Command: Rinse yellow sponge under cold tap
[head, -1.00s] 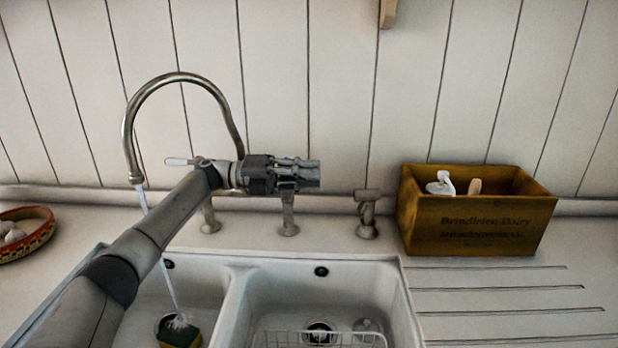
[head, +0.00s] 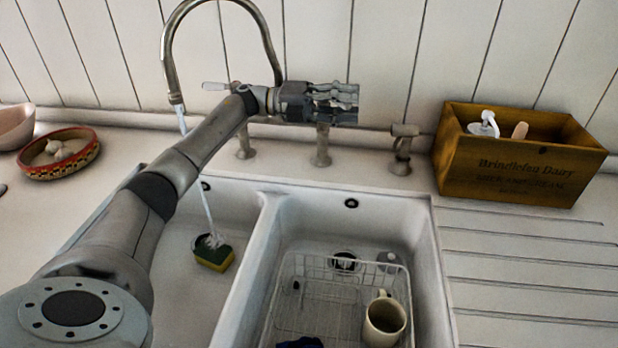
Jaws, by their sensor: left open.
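A yellow sponge (head: 214,259) with a dark green top lies on the floor of the left sink basin (head: 178,305). A stream of water from the curved tap (head: 175,97) falls onto it and splashes white. A white lever (head: 215,87) shows left of my left wrist. My left gripper (head: 352,103) is open and empty, pointing right, in front of the wall above the back of the sink. It is well away from the sponge. My left arm crosses in front of part of the stream and the left basin. My right gripper is not in view.
The right basin (head: 428,292) holds a wire rack (head: 290,300) with a cream mug (head: 384,322). A wooden crate (head: 510,170) with a white pump top stands on the right counter. A patterned bowl (head: 62,172) sits at left. The ribbed drainer at right is clear.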

